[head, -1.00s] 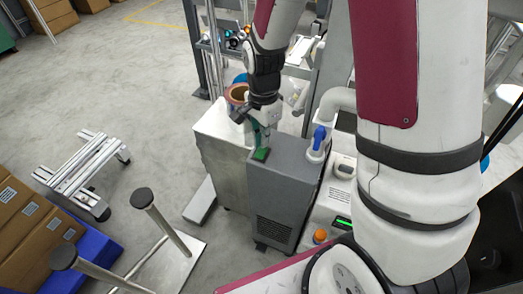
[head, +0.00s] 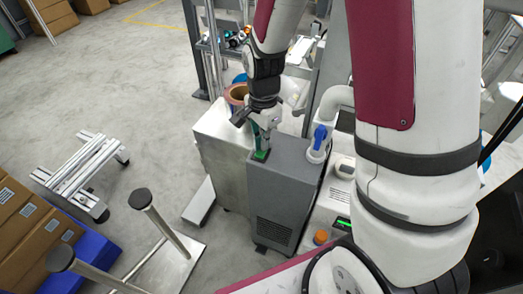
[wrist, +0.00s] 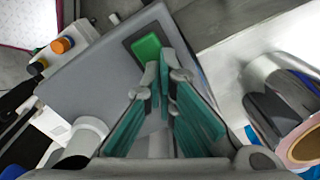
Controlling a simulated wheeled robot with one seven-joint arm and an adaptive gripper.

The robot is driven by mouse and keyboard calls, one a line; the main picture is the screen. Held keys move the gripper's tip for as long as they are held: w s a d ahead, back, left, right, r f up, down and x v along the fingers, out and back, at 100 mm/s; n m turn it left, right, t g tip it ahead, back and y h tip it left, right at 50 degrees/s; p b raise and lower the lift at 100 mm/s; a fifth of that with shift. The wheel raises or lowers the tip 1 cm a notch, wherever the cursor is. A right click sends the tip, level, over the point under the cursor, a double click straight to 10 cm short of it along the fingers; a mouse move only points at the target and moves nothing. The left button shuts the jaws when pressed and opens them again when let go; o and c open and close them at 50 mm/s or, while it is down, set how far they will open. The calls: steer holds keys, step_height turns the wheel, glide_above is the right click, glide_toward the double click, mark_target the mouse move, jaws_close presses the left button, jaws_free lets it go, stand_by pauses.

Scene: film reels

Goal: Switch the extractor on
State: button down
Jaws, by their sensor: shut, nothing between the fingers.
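The extractor (head: 283,190) is a dark grey box with a vent grille low on its front. A green rocker switch (head: 261,156) sits on its top, near the left corner; the wrist view shows the switch (wrist: 147,47) just beyond my fingertips. My gripper (head: 262,147) has teal finger pads, is shut and empty, and points down at the switch. The tips (wrist: 158,72) lie at the switch's near edge in the wrist view. I cannot tell whether they touch it or which way the switch is set.
A metal cabinet (head: 222,150) stands left of the extractor, with a copper-coloured reel (head: 237,92) at its back. An orange knob (head: 321,237) is in front.

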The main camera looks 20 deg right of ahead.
steer(key=shift+r+p, duration=2.95)
steer(key=shift+r, duration=0.55)
steer(key=s+r+n, duration=0.7)
steer(key=s+r, duration=0.4)
steer(key=r, duration=0.4)
steer(key=s+r+n+t, duration=0.1)
steer(key=s+r+n, duration=0.25)
steer(key=s, duration=0.55)
steer(key=s+r+n, duration=0.2)
steer(key=s+n, duration=0.3)
steer(key=s, duration=0.3)
step_height(320, 180, up, 18)
steer(key=t+p, duration=0.3)
steer(key=p, duration=1.3)
steer(key=shift+d, duration=0.15)
steer(key=shift+f+m, duration=0.1)
steer(key=shift+m, duration=0.15)
